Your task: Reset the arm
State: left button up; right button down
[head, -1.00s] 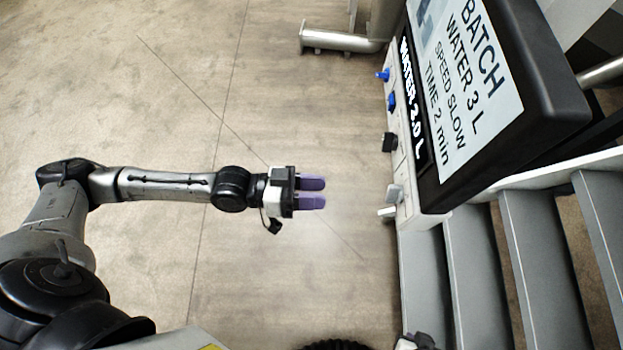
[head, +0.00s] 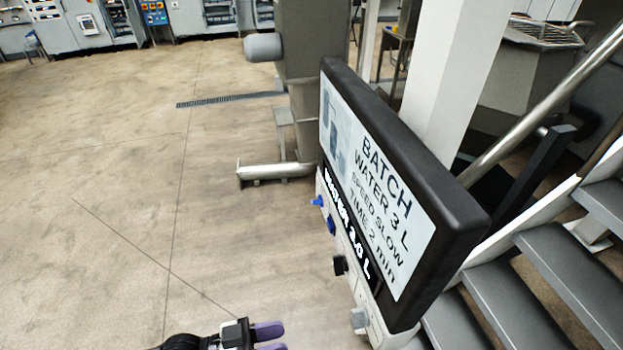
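My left gripper (head: 270,338) shows at the bottom edge of the head view, its two purple fingers pointing right. The fingers are apart with a gap between them, and nothing shows between them. The lower finger is partly cut off by the frame edge. The gripper is over the floor, to the left of the control panel and apart from it. My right gripper is out of view.
A control panel (head: 437,243) with a batch sign, blue knobs (head: 318,201), a black switch (head: 340,265) and a grey switch (head: 359,318) stands at the right. Metal stairs (head: 540,285) with a handrail lie beyond it. The floor (head: 110,200) at left is open.

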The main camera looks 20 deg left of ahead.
pick_arm(q)
notch_tip(320, 180, down, 8)
jog(key=s+a+f+m+g+y, duration=0.1)
jog(key=s+a+m+g+y, duration=0.1)
jog(key=m+g+y, duration=0.3)
jog(key=w+a+r+n+t+y, duration=0.35)
jog(key=w+a+t+y, duration=0.2)
jog(key=a+y, duration=0.35)
jog(key=s+d+f+n+g+y, duration=0.1)
jog(key=s+f+n+g, duration=0.25)
jog(key=s+f, duration=0.4)
jog(key=s+d+f+n+g+y, duration=0.15)
jog(key=s+f+n, duration=0.25)
jog(key=s, duration=0.7)
notch_tip(320, 180, up, 35)
jog(key=p, duration=3.5)
jog(key=shift+w+a+g+h, duration=0.35)
jog(key=shift+w+h, duration=0.1)
